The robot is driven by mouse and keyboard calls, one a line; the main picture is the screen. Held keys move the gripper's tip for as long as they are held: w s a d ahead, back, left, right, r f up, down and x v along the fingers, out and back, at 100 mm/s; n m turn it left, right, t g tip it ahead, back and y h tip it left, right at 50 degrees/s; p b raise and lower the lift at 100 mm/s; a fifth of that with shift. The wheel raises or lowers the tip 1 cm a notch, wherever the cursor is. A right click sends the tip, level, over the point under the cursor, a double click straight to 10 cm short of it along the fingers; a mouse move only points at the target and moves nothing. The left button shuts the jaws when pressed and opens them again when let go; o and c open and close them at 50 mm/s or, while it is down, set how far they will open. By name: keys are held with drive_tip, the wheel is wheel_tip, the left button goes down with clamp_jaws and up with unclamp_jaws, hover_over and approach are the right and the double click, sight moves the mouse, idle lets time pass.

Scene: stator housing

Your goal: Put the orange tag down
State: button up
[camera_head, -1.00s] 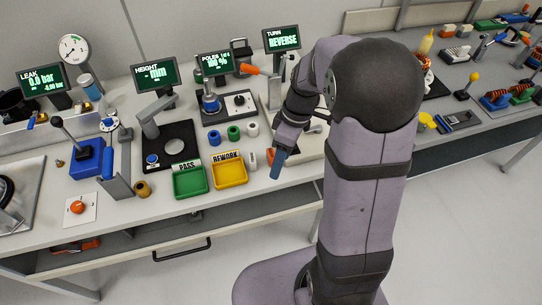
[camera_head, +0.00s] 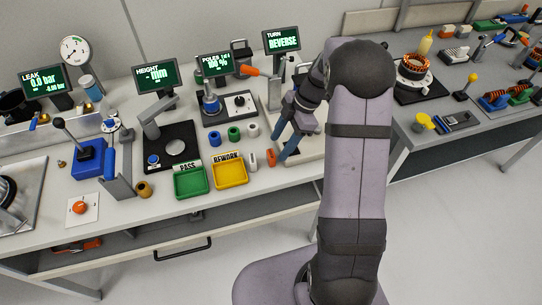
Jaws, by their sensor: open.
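A small orange piece (camera_head: 271,158), which looks like the orange tag, is on the light bench top near the front edge, right of the yellow tray. It looks upright, but it is too small to be sure. My gripper (camera_head: 287,152), with blue fingers, is just right of the orange piece. The jaws are open and appear empty. A narrow gap seems to show between the near finger and the orange piece; whether they touch is hard to tell.
A yellow REWORK tray (camera_head: 242,183) and a green PASS tray (camera_head: 203,194) stand left of my gripper. A white cylinder (camera_head: 253,160) is close beside the orange piece. Blue, green and white rings lie behind the trays. A stator (camera_head: 416,66) sits on the right bench.

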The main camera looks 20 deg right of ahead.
sight(273, 153)
drive_tip(key=shift+a+f+p, duration=0.45)
drive_tip(key=shift+f+p, duration=0.1)
drive_tip(key=shift+p+x, duration=0.9)
drive_tip(key=shift+x, duration=1.25)
drive_tip(key=shift+r, duration=0.1)
drive_tip(key=shift+c, duration=0.7)
drive_tip(key=c, duration=1.1)
drive_tip(key=shift+o, duration=0.2)
wheel_tip(273, 153, up, 10)
drive_tip(key=b, duration=0.3)
